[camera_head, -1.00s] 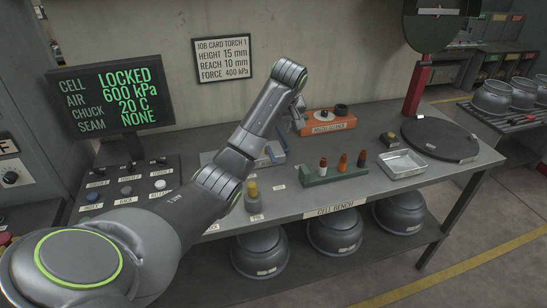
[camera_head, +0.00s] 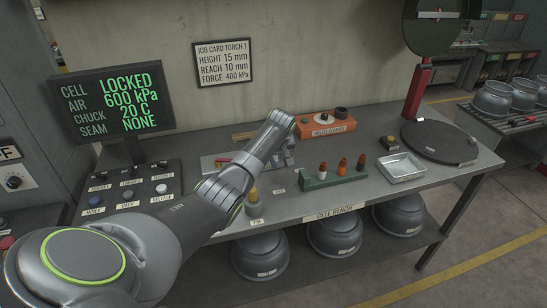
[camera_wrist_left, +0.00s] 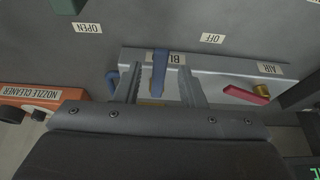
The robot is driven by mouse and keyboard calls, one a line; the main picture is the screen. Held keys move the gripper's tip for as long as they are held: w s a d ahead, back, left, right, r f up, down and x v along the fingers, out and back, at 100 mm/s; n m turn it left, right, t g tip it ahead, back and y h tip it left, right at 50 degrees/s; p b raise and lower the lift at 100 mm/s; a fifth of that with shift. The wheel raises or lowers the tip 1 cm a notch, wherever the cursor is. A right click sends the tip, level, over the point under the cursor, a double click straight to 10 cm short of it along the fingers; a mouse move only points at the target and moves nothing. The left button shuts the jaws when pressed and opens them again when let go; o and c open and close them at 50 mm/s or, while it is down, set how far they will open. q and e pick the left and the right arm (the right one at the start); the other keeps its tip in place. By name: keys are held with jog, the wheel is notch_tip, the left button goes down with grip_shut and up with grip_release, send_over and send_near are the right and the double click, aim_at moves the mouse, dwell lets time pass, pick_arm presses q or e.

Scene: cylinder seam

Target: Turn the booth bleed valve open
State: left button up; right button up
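The valve panel (camera_wrist_left: 220,72) is a pale grey block with a blue lever (camera_wrist_left: 159,72) beside a partly hidden label starting "BL". My left gripper (camera_wrist_left: 158,80) points down at it, its fingers spread on either side of the blue lever with gaps visible. Whether a fingertip touches the lever I cannot tell. A red lever (camera_wrist_left: 246,95) with a brass knob sits by the AIR label at the right. My right gripper is not in view.
The orange nozzle cleaner (camera_head: 326,124) stands close behind my left gripper. A green rack (camera_head: 334,177) of colored nozzles and a metal tray (camera_head: 402,167) are to the right. A button panel (camera_head: 128,190) is at the left.

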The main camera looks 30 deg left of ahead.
pick_arm(q)
grip_shut()
dwell(0.3)
